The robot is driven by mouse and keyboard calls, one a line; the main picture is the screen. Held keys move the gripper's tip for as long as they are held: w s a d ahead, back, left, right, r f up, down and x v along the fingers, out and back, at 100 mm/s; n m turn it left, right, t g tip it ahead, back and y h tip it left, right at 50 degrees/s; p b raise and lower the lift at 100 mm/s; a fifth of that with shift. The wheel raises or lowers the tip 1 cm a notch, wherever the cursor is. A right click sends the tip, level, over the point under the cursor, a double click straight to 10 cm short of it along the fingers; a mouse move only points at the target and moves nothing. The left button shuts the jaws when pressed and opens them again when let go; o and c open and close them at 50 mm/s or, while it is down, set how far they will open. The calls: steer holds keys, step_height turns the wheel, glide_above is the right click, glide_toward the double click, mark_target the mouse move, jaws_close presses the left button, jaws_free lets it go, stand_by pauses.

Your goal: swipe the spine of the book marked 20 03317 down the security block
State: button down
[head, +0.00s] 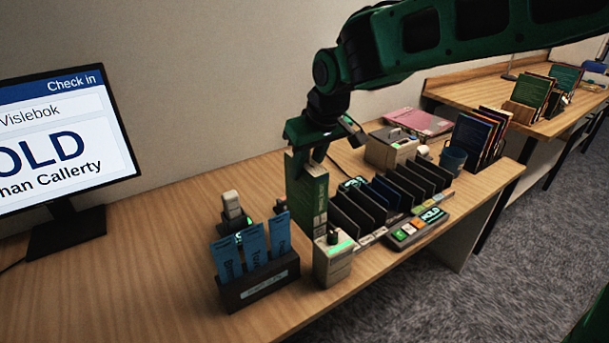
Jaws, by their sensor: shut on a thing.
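My gripper (316,146) is shut on a green book (307,196), gripping it at its top. The book hangs upright above the desk, just behind and left of a beige block (333,262) with a green-lit top and a dark knob. I cannot tell whether book and block touch. The book's number is too small to read. The beige block may be the security block; its label cannot be read. Another beige device (391,150) stands farther back on the desk.
A dark holder (257,287) with blue slips stands front left, with a small scanner-like device (233,212) behind it. Dark roller-sorter dividers (385,195) and a button panel (418,229) lie right. A monitor (60,140) reads "Check in" and part of "HOLD". Left desk is clear.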

step_height(320, 180, up, 7)
stand_by(0.7)
stand_by(0.9)
